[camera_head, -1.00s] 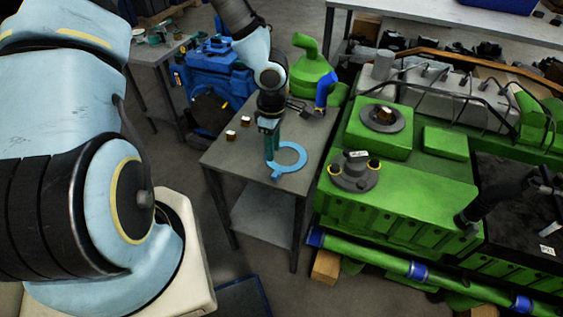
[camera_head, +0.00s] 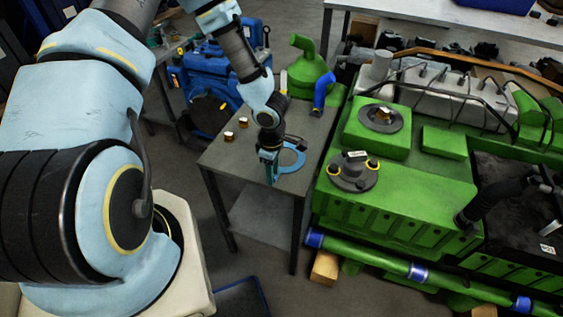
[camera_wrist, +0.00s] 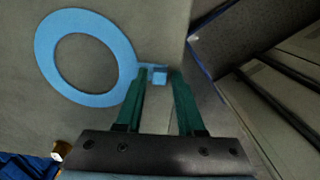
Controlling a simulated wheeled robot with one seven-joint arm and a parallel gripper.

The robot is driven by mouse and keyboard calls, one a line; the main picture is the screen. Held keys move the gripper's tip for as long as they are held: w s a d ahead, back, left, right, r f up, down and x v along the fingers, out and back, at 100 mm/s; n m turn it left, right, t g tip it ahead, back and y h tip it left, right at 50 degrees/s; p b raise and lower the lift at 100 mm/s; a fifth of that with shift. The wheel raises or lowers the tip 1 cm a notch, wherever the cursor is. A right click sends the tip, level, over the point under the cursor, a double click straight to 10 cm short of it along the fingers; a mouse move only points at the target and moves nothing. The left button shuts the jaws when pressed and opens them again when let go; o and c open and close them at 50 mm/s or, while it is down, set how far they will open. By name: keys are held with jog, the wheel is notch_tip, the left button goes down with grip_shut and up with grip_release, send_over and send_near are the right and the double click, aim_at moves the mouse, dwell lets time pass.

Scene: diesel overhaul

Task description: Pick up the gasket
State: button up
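The gasket is a flat light-blue ring with a small tab, lying on the grey table. In the head view the gasket (camera_head: 298,158) is partly hidden by my gripper (camera_head: 270,174), which points down at its near left side, where the tab is. In the wrist view the gasket (camera_wrist: 47,62) fills the upper left. Its raised blue tab sits between the green fingertips of my gripper (camera_wrist: 160,73). The fingers are spread, with a narrow gap showing on each side of the tab. Whether the tips touch the table cannot be told.
The grey table (camera_head: 225,160) also bears two small brown-and-white parts (camera_head: 229,136) at the left and a green housing with a blue pipe (camera_head: 325,90) at the back. The green engine (camera_head: 400,200) stands close on the right. The table's near edge is close to my gripper.

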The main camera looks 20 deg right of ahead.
grip_shut()
dwell(1.4)
